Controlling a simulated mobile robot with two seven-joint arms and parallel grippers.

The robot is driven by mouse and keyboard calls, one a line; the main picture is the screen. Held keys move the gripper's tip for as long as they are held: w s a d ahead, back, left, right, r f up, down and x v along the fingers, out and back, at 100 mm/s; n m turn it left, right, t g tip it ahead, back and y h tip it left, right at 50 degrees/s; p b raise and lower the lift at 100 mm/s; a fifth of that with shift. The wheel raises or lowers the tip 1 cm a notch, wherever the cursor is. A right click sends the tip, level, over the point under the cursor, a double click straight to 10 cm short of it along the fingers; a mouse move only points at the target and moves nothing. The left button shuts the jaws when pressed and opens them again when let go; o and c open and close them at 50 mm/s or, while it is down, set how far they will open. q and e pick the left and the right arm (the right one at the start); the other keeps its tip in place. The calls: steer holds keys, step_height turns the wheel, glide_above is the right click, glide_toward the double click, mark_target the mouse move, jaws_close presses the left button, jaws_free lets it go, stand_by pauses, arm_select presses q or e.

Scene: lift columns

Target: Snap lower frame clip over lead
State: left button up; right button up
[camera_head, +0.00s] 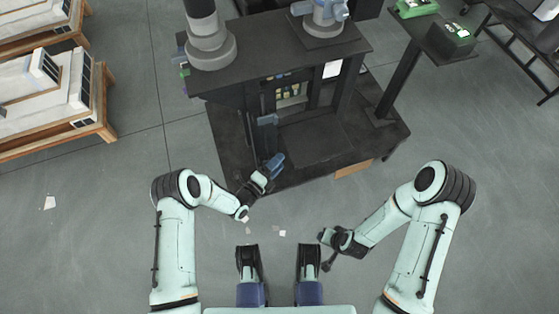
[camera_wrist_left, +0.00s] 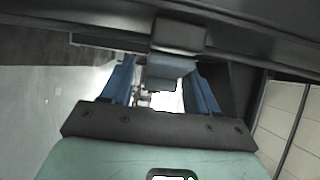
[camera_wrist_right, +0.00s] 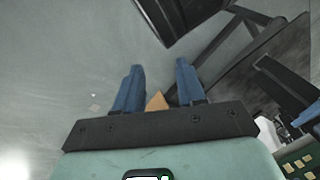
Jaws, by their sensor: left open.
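My left gripper (camera_head: 274,162) is at the front left of the dark cabinet, near its lower base. In the left wrist view its two blue fingers stand apart. A blue-grey block (camera_wrist_left: 170,71) under a dark bracket (camera_wrist_left: 180,35) shows between and beyond them; I cannot tell whether they touch. This may be the frame clip, but I cannot be sure. I cannot make out the lead. My right gripper (camera_wrist_right: 159,75) has its blue fingers apart with nothing between them, over open floor in front of the cabinet.
The dark cabinet (camera_head: 235,91) stands on a wide dark base plate (camera_head: 232,150). A wood-coloured block (camera_head: 353,170) lies at the base's front edge. A post stand (camera_head: 401,82) rises at the right. Pallets with white panels (camera_head: 60,90) are at the left. The floor between is mostly clear.

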arm_select(q)
steer(key=p+v, duration=0.2)
steer(key=v, duration=1)
arm_select(e)
steer(key=shift+g+y, duration=0.3)
steer(key=shift+g, duration=0.3)
steer(key=s, duration=0.1)
steer(key=s+a+r, duration=0.1)
steer(key=s+r, duration=0.1)
steer(key=shift+s+a+r, duration=0.25)
steer(key=shift+s+a, duration=0.05)
steer(key=shift+a, duration=0.1)
